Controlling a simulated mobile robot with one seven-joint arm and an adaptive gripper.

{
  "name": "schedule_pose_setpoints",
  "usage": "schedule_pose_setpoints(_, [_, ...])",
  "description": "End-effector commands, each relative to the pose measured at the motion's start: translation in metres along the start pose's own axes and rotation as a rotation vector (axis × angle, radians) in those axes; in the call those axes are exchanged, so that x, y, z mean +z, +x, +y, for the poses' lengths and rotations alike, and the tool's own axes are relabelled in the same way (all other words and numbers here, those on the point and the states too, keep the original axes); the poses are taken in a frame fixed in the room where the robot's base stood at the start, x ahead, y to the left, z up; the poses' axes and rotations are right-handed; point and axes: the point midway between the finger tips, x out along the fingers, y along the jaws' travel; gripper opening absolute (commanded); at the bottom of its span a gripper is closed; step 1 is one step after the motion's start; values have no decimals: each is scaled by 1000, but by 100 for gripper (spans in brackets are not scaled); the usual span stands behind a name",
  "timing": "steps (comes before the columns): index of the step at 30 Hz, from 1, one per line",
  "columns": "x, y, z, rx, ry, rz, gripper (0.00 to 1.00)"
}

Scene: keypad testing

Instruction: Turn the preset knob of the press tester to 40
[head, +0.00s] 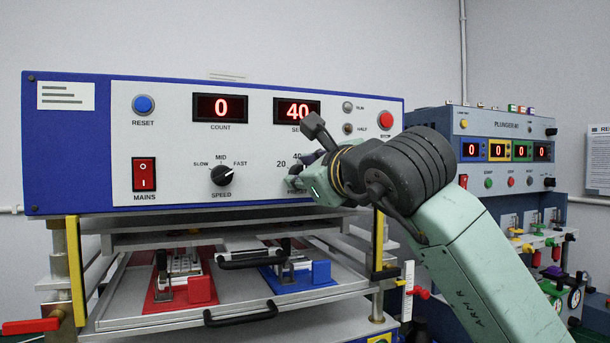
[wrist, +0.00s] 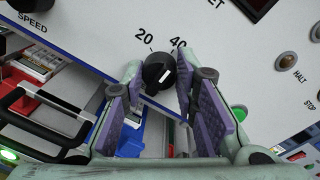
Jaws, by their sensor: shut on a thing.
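The press tester (head: 60,150) is a blue cabinet with a white front panel. Its SET display (head: 297,109) reads 40 and its COUNT display (head: 220,108) reads 0. The preset knob (wrist: 157,68) is black with a white mark and shows in the wrist view below the printed 20 and 40. The mark slants up to the right; exactly which number it points at is hard to tell. My gripper (wrist: 160,73) is shut on the knob, one purple-padded finger on each side. In the head view my gripper (head: 298,182) hides the knob.
The speed knob (head: 222,175), mains switch (head: 144,174) and red stop button (head: 386,120) share the panel. Below are a tray with a black handle (head: 240,314) and red and blue fixtures. A plunger tester (head: 425,118) stands at right.

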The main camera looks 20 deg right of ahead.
Motion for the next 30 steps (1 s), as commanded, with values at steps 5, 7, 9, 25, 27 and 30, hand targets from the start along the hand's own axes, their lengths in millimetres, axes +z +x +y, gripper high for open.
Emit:
schedule_pose_setpoints(5, [1,0,0,-1,1,-2,0])
schedule_pose_setpoints(7, [1,0,-1,-1,1,-2,28])
schedule_pose_setpoints(9, [1,0,-1,-1,1,-2,32])
schedule_pose_setpoints(25, [0,-1,0,0,2,-1,47])
schedule_pose_setpoints(27, [0,-5,-1,-1,2,0,47])
schedule_pose_setpoints(30, [0,-18,-1,-3,2,0,47])
